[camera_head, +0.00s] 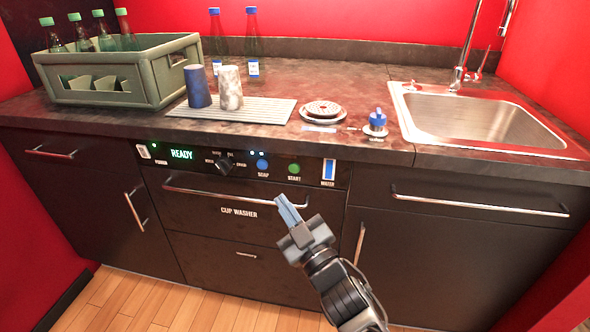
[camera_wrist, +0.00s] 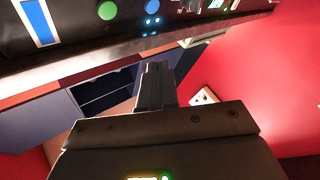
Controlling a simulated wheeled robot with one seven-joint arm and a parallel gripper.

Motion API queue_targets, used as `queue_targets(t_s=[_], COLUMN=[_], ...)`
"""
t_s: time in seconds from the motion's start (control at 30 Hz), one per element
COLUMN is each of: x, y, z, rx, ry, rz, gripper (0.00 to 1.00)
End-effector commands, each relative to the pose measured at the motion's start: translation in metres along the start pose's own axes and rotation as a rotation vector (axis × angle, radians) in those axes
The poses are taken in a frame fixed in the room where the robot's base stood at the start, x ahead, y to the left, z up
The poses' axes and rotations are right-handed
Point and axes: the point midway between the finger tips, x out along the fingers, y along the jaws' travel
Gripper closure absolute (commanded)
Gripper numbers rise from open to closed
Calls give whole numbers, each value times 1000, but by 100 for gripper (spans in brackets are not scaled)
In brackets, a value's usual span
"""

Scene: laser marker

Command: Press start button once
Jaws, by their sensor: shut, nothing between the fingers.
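The cup washer's front panel (camera_head: 215,160) is set under the counter and its display reads "READY". The green start button (camera_head: 294,169) is on the panel's right part, labelled START, with the blue soap button (camera_head: 262,164) to its left. My gripper (camera_head: 287,206) is shut and empty, in front of the washer and below the start button, apart from it. In the wrist view the green start button (camera_wrist: 107,10) and the blue soap button (camera_wrist: 152,6) show at the top edge, beyond the shut fingers (camera_wrist: 156,72).
The washer's drawer handle (camera_head: 235,196) sticks out just below the panel. The counter holds a green bottle crate (camera_head: 125,88), two cups on a drying mat (camera_head: 272,111), stacked plates (camera_head: 322,110), a blue-topped item (camera_head: 377,120) and a sink (camera_head: 480,115).

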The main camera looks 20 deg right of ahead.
Motion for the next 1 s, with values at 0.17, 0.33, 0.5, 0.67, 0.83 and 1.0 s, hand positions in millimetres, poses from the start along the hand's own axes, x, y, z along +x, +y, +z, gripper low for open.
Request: queue_targets(t_s=[0.17, 0.33, 0.5, 0.67, 0.83, 1.0], x=[6, 19, 35, 48, 57, 61], y=[4, 14, 26, 36, 42, 44], z=[3, 12, 24, 34, 42, 45], rx=[-1, -2, -1, -1, 0, 0], ry=[0, 0, 0, -1, -1, -1], rz=[1, 1, 1, 1, 1, 0], gripper=[100, 100, 100, 100, 100, 100])
